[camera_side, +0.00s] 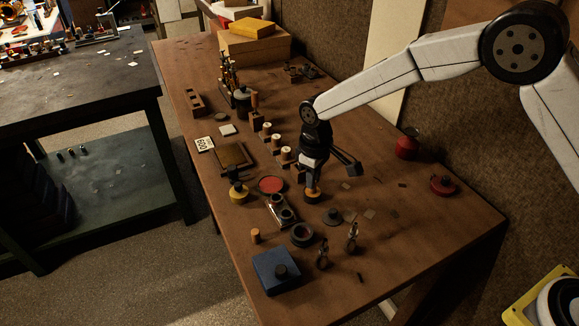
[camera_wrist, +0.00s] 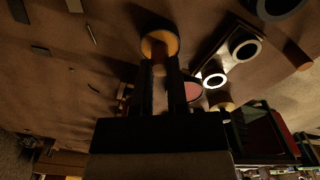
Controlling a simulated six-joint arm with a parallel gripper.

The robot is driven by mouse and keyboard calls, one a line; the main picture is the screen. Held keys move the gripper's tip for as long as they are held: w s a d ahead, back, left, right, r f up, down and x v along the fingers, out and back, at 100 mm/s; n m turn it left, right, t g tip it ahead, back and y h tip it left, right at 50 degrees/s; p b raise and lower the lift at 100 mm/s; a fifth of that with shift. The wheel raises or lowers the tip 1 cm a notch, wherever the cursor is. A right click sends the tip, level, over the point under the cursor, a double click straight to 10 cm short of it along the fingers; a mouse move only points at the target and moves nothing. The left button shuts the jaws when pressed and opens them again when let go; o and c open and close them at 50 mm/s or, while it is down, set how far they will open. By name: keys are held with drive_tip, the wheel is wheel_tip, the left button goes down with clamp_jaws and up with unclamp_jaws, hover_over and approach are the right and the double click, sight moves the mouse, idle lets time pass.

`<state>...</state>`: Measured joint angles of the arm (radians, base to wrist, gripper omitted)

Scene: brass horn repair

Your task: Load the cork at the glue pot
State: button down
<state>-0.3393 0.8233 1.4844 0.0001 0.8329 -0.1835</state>
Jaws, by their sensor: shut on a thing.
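My gripper (camera_side: 311,182) points down over the right middle of the brown bench. In the wrist view the gripper (camera_wrist: 160,76) has its two dark fingers close together around a small tan piece, which looks like the cork (camera_wrist: 159,70). A round amber-topped pot (camera_wrist: 160,43) with dark sides, likely the glue pot, lies right at the fingertips. In the side view the pot (camera_side: 312,195) stands directly below the gripper. The cork is hidden there by the gripper, and I cannot tell whether it touches the glue.
A tray with two metal rings (camera_side: 280,212) and a red disc (camera_side: 271,185) lie left of the pot. A yellow pot (camera_side: 238,193), spools (camera_side: 286,155), a dark ring (camera_side: 302,235) and a blue box (camera_side: 276,270) stand around.

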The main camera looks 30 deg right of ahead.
drive_tip(key=shift+r, duration=0.1)
drive_tip(key=shift+r, duration=3.4)
drive_tip(key=shift+d, duration=0.1)
drive_tip(key=s+d+f+m, duration=0.1)
drive_tip(key=s+d+m, duration=0.2)
drive_tip(key=s+d, duration=0.2)
drive_tip(key=s+d+f+m, duration=0.2)
drive_tip(key=s+d, duration=0.3)
drive_tip(key=d, duration=0.7)
drive_tip(key=shift+s+d+f+m, duration=0.15)
drive_tip(key=shift+m, duration=0.35)
